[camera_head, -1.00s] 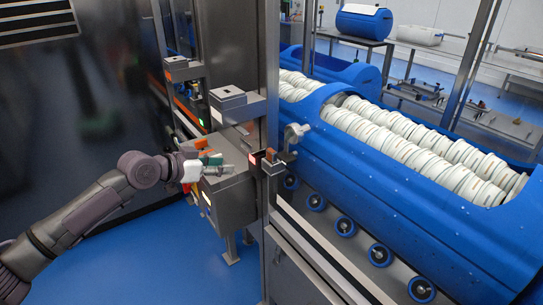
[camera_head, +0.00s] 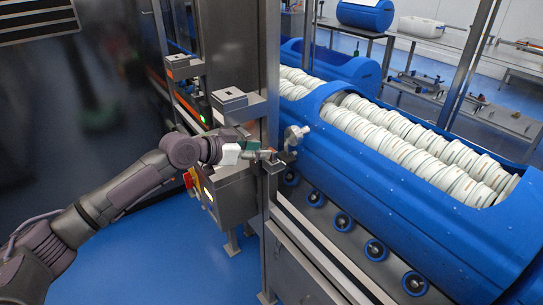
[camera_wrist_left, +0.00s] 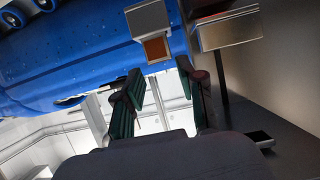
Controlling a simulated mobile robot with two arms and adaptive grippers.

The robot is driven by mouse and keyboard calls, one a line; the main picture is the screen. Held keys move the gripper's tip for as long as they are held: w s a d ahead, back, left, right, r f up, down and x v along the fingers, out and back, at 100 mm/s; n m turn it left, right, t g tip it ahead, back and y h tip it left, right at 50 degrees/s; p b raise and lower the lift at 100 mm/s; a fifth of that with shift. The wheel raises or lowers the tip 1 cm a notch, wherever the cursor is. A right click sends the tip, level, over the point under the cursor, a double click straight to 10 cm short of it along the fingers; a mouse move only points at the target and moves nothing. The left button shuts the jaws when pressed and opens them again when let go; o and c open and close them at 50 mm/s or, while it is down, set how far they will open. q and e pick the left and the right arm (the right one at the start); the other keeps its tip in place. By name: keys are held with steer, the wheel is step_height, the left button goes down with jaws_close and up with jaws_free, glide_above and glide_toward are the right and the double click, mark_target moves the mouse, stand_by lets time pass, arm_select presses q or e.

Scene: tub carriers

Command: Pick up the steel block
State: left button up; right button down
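My left gripper (camera_head: 262,154) reaches in from the left, over a grey steel box. In the left wrist view the gripper (camera_wrist_left: 160,82) is open, its two green-and-dark fingers well apart with nothing between them. Beyond the fingertips, apart from them, is a shiny metal block (camera_wrist_left: 149,22) with a brown-orange face. A second steel piece (camera_wrist_left: 228,30) stands to its right. In the head view a square steel block (camera_head: 229,97) sits on a bracket just behind my gripper. I cannot tell which one is the steel block. My right gripper is out of view.
A steel upright (camera_head: 268,60) stands close to my left gripper. To the right, a big blue tub (camera_head: 400,190) holding rows of white discs lies on blue rollers. The grey steel box (camera_head: 232,195) is below the gripper. Open blue floor (camera_head: 150,265) lies in front.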

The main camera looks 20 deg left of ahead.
mark_target(273, 150)
arm_select(q)
steer(key=x, duration=0.3)
steer(key=shift+w+d+f+p, duration=0.1)
steer(key=shift+w+f+p, duration=0.05)
steer(key=shift+p, duration=0.2)
steer(key=shift+c, duration=0.3)
jaws_close()
